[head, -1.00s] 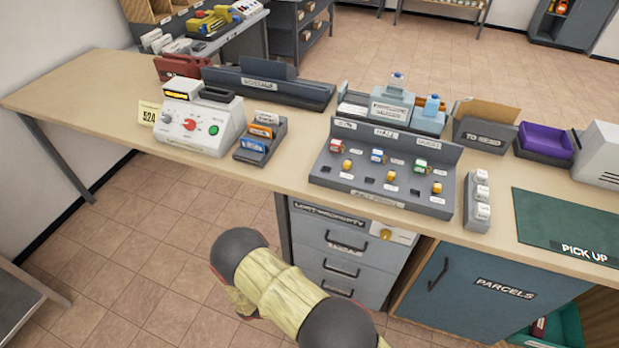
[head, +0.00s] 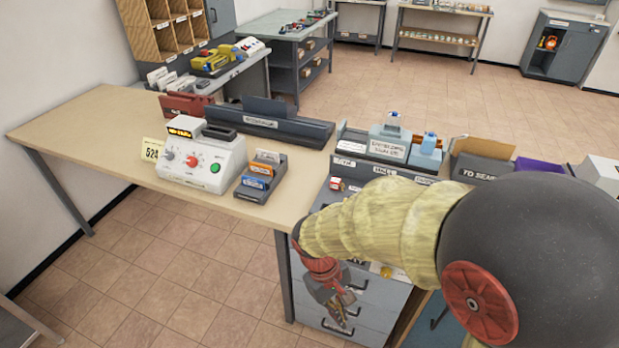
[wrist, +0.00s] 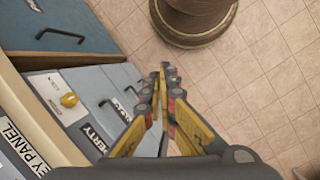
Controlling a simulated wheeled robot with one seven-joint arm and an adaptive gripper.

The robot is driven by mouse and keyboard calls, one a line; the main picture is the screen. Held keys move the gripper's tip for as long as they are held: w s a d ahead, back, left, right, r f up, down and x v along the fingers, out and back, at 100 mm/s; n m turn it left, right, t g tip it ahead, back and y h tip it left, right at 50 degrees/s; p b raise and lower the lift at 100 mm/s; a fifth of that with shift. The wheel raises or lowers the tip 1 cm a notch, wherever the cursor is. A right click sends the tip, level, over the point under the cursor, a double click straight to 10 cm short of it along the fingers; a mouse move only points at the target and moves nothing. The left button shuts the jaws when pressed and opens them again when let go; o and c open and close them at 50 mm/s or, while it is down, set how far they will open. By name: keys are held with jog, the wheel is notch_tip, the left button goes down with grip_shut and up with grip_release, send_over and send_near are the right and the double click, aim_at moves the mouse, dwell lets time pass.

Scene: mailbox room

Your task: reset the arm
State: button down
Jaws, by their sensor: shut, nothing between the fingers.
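My gripper (head: 341,312) hangs low in front of the grey drawer unit (head: 310,277) under the desk, below the desk top. In the wrist view my gripper (wrist: 168,72) is shut and empty, with its yellow and black fingers together. My arm bends across the right half of the head view and hides much of the key panel and the desk's front right part.
The long desk (head: 90,112) bears a white dial machine (head: 203,162), a small card holder (head: 261,178) and grey trays. Tiled floor (head: 190,260) is clear at front left.

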jog(key=s+d+r+m+t+y, duration=0.1)
jog(key=d+r, duration=0.3)
jog(key=r, duration=0.4)
jog(key=s+d+r+m+t+y+p, duration=0.1)
jog(key=s+d+r+m+t, duration=0.2)
jog(key=r, duration=0.4)
jog(key=s+d+r+m+t+y, duration=0.1)
jog(key=s+d+r+m+t, duration=0.1)
jog(key=r, duration=0.6)
jog(key=d+t, duration=0.1)
jog(key=d, duration=0.1)
jog(key=shift+s+d+r+m+p, duration=0.3)
jog(key=shift+m, duration=0.1)
